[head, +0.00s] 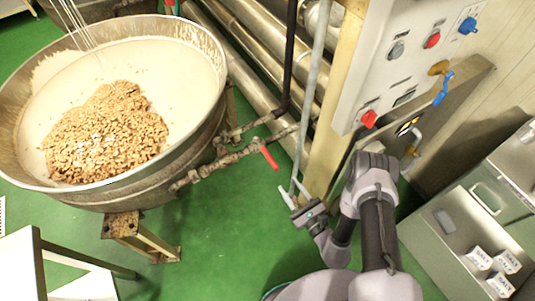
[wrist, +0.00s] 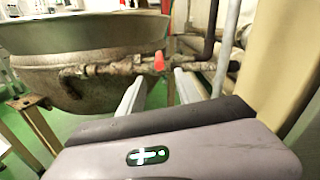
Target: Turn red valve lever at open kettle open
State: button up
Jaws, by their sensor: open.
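The open kettle (head: 190,165) is a wide metal bowl at the left in the head view, holding white mass and a heap of nuts. Its wall also shows in the wrist view (wrist: 95,40). The red valve lever (head: 269,156) sits on the pipe at the kettle's right side and points down to the right. In the wrist view the red lever (wrist: 159,61) appears beyond and between my fingers. My gripper (head: 290,193) is open and empty, to the lower right of the lever and apart from it.
A valve pipe (head: 215,168) runs from the kettle. A beige post (head: 331,110) and a control panel (head: 400,55) with coloured knobs stand right of the lever. A blue lever (head: 443,90) is on the right wall. A white table (head: 22,262) is at lower left. Green floor is clear below the valve.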

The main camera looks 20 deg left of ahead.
aim_at(263, 148)
jog(key=b+x, duration=0.5)
jog(key=x, duration=1.1)
jog(key=shift+s+a, duration=0.1)
grip_shut()
dwell(0.6)
